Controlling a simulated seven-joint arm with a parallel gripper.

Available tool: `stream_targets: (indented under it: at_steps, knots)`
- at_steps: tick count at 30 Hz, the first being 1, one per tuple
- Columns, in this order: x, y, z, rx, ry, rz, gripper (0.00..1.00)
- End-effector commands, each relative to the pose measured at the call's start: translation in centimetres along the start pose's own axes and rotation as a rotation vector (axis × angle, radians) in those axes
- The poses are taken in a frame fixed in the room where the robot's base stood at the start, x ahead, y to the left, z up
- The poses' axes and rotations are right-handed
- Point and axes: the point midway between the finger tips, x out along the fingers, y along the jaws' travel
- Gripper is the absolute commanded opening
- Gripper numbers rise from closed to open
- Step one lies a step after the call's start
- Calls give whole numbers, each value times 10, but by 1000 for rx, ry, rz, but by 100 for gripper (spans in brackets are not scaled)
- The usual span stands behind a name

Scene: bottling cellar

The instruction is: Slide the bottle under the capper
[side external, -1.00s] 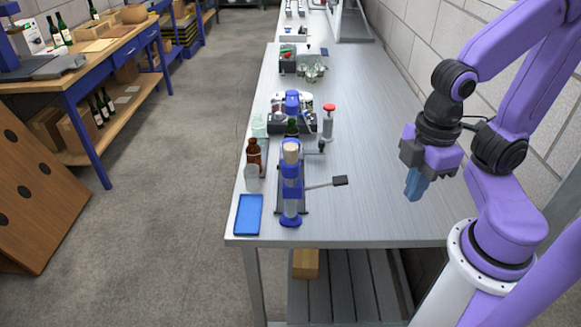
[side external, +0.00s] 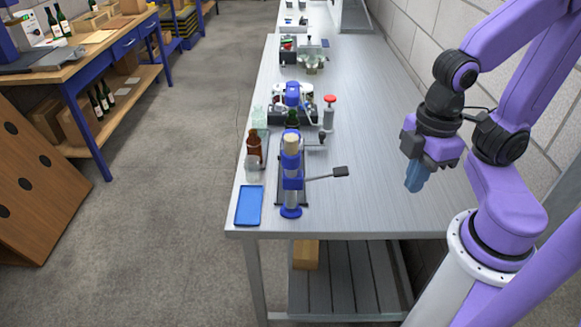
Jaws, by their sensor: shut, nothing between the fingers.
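A blue and silver upright device with a wooden-coloured top and a black-ended side lever, which looks like the capper (side external: 291,177), stands near the front left of the metal bench. A brown bottle (side external: 254,146) stands upright to its left and a little behind. A small clear glass bottle or jar (side external: 253,169) is just in front of the brown one. A dark green bottle (side external: 292,117) shows behind the capper, its lower part hidden. I cannot tell which bottle the task means. My gripper (side external: 413,186), with blue fingers, is shut and empty above the bench's right side, well apart from the bottles.
A blue tray or pad (side external: 249,205) lies at the bench's front left corner. A red-topped device (side external: 329,112) and a blue-and-white machine (side external: 292,93) stand behind the capper. The bench (side external: 370,130) is clear between the capper and my gripper. A block wall runs along the right.

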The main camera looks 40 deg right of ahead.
Motion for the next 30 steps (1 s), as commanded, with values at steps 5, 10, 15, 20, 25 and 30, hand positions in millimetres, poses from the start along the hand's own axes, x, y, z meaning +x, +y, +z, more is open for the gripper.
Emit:
stream_targets:
  at_steps: [5,10,15,20,25,30]
  knots:
    - [0,1,-2,6,0,0,33]
    - [-5,18,-21,75,-3,3,51]
    - [-12,60,-54,213,-7,7,51]
    - [-17,108,-79,344,-10,10,51]
    - [-19,166,-95,485,-14,13,51]
    - [-18,228,-97,625,-18,15,51]
